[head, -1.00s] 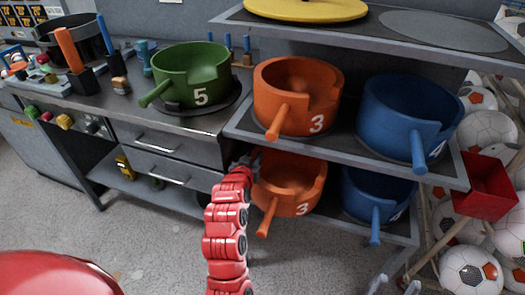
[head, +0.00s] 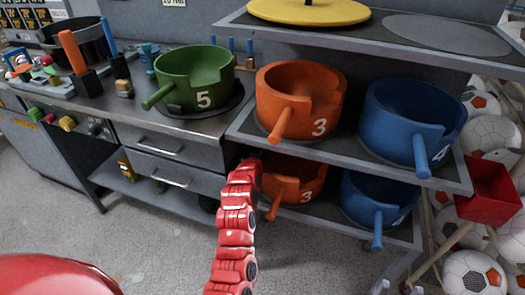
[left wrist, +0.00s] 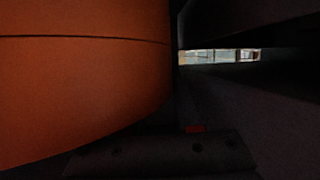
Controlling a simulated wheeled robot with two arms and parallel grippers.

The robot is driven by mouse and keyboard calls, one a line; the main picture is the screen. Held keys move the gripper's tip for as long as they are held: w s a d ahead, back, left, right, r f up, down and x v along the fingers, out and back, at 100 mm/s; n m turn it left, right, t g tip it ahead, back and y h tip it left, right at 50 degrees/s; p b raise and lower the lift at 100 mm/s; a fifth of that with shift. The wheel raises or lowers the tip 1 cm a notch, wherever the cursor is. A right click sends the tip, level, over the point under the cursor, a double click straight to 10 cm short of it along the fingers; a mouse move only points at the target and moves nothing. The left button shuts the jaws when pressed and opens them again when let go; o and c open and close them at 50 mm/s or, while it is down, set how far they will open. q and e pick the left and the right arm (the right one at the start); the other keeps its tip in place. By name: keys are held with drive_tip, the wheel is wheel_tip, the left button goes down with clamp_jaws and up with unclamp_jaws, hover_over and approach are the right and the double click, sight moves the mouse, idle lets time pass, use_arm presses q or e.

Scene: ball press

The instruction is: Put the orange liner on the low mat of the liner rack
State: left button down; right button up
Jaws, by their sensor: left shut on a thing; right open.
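The lower orange liner (head: 293,184), a bowl marked 3 with a stub handle, is at the left of the rack's low shelf, under the middle shelf. I cannot tell whether it touches the low mat. My red left arm reaches up to its left side; the left gripper's fingers are hidden in the head view. In the left wrist view the orange wall (left wrist: 80,90) fills the left side, and my left gripper is shut on it. My right gripper (head: 396,287) is open and empty at the bottom edge, below the liner rack (head: 435,178).
A second orange liner (head: 300,95), also marked 3, stands on the middle shelf beside a blue liner (head: 405,115). Another blue liner (head: 370,200) is right of the lower orange one. A green liner (head: 195,75) is on the bench. Footballs (head: 470,270) and a red bin (head: 490,188) are at right.

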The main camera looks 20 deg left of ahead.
use_arm(q)
drive_tip(key=shift+r, duration=0.1)
drive_tip(key=c, duration=0.6)
unclamp_jaws()
drive_tip(key=v, duration=1.2)
